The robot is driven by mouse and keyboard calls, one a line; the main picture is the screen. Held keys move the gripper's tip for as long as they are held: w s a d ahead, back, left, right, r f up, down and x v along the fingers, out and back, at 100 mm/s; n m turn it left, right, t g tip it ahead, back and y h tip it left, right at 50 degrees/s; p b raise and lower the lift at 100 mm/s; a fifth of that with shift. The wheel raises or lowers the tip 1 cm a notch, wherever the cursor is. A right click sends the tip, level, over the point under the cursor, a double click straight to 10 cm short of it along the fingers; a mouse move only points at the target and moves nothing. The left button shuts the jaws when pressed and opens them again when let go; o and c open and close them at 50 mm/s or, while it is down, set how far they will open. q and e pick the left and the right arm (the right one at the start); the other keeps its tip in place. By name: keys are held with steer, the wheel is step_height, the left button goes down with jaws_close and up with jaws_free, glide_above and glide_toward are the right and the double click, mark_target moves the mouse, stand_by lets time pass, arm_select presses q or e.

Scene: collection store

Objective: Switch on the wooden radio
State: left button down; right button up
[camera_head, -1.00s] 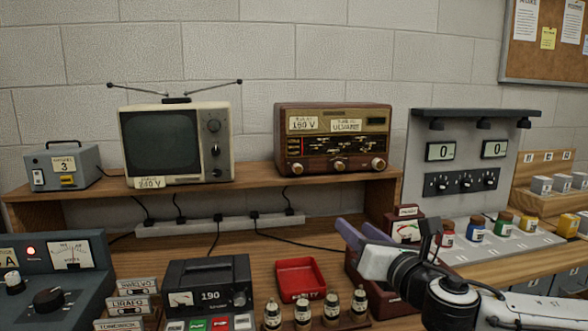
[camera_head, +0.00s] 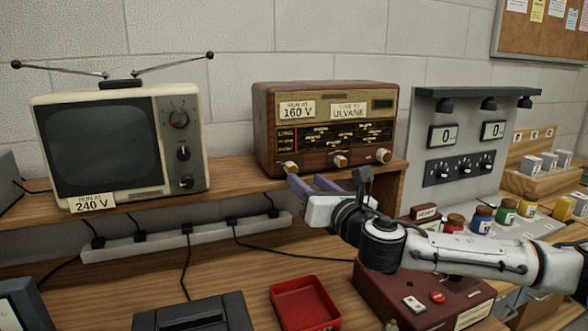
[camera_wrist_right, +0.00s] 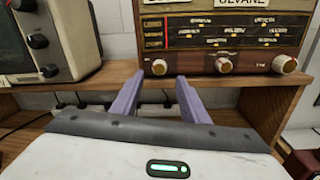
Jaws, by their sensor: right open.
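The wooden radio (camera_head: 326,97) stands on the shelf against the wall. My right gripper (camera_head: 300,186) is open and empty, in front of and just below the radio's left knob (camera_head: 290,168). I cannot tell the exact gap to the knobs. My left gripper is not seen.
A cream television (camera_head: 120,145) stands left of the radio on the shelf (camera_head: 225,180). A power strip (camera_head: 185,238) with cables runs below. A red tray (camera_head: 304,303) and a dark red device (camera_head: 440,300) sit on the bench, with a grey panel (camera_head: 465,130) to the right.

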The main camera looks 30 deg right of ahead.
mark_target(293, 170)
steer(key=w, duration=0.2)
steer(key=w+d, duration=0.1)
steer(key=w, duration=0.1)
steer(key=shift+w+p, duration=0.3)
steer(key=shift+p, duration=0.05)
steer(key=shift+w, duration=0.65)
steer(key=shift+w+d, duration=0.1)
steer(key=shift+w, duration=0.1)
jaws_close()
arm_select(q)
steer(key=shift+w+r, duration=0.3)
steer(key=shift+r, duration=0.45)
arm_select(e)
steer(key=shift+f, duration=0.1)
